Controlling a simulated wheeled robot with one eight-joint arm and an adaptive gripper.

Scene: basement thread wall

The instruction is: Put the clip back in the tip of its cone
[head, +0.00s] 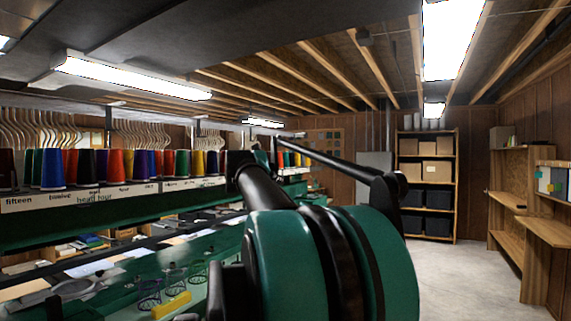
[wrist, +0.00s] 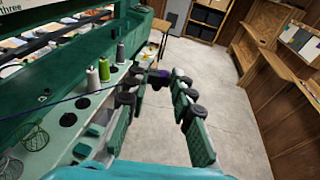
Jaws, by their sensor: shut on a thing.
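In the wrist view, my gripper (wrist: 158,77) has its two green-and-black fingers closed in on a small dark purple piece (wrist: 158,79) at the fingertips. It appears to be the clip, but it is too small and dark to make out its shape. It is held in the air, apart from the green bench on the left. In the head view my arm hides the gripper and the held piece. Several coloured thread cones (head: 87,168) stand in a row on the green rack at left in the head view. I cannot tell which cone belongs to the clip.
The green bench (wrist: 60,132) at left in the wrist view carries a white spool (wrist: 92,79), a green spool (wrist: 104,71) and wire holders (wrist: 34,138). A thin dark thread crosses there. The concrete floor (wrist: 222,95) to the right is clear. Shelves (head: 427,185) stand far back.

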